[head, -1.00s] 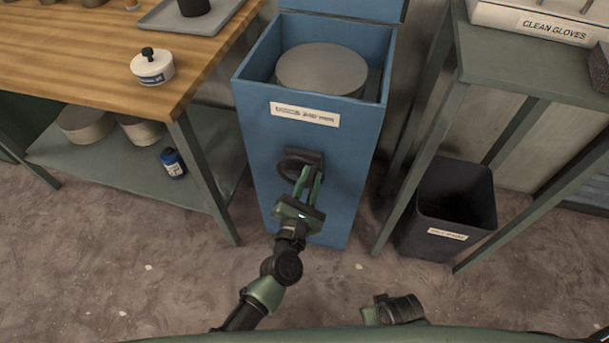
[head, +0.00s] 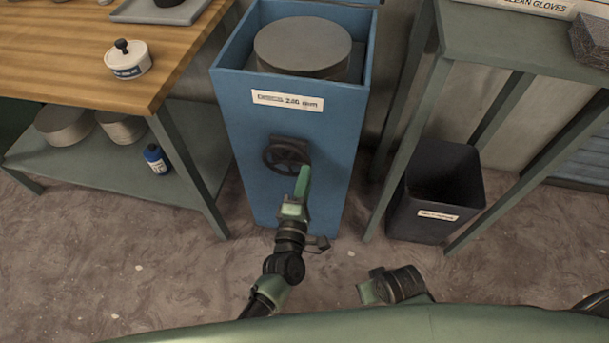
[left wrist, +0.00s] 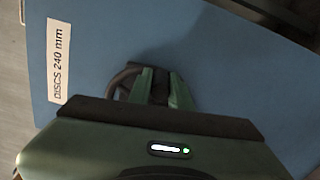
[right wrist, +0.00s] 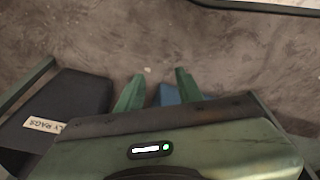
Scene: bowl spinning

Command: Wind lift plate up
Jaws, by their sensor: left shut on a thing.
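The blue box (head: 322,135) labelled "DISCS 240 mm" stands upright with an open top. Inside it a round grey plate or disc stack (head: 302,42) shows near the rim; what is beneath is hidden. A black spoked handwheel (head: 281,156) sits on the box front. My left gripper (head: 303,171) reaches the wheel's right side and is shut on it. In the left wrist view its fingers (left wrist: 161,76) stand at the dark wheel (left wrist: 122,80), and the exact grip is partly hidden. My right gripper (right wrist: 159,81) is open and empty above the floor.
A wooden workbench (head: 95,82) with a white lidded pot (head: 128,60) stands left. A green-grey table (head: 500,45) and a dark rag bin (head: 425,215) stand right. The floor in front is clear.

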